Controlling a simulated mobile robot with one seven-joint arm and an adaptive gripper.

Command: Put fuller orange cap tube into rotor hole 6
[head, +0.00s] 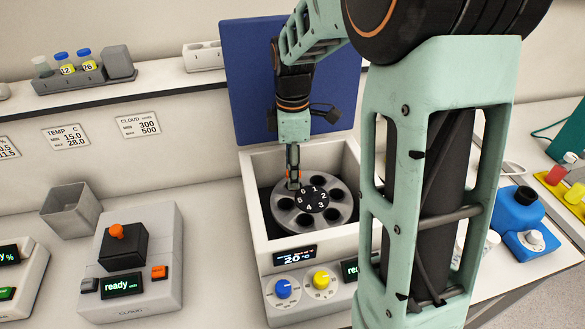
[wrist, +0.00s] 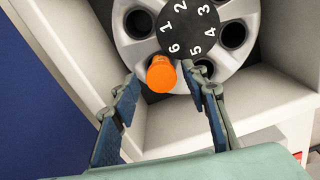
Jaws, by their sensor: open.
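An orange cap tube (wrist: 161,74) stands at the rotor position beside the number 6 in the wrist view. Its cap covers that hole, and its body is hidden under the cap, so I cannot tell how deep it sits. My gripper (wrist: 160,78) is open, with one finger on each side of the cap and gaps visible. In the head view my gripper (head: 293,177) reaches down over the back left of the rotor (head: 338,207), which also shows in the wrist view (wrist: 245,62). The other rotor holes in view look dark and empty.
The centrifuge's pale walls (head: 252,205) surround the rotor closely, and its blue lid (head: 245,80) stands open behind. Another orange cap (head: 116,231) sits in the black holder of the CLOUD device (head: 160,265). A shelf rack (head: 70,80) holds several tubes, some blue-capped.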

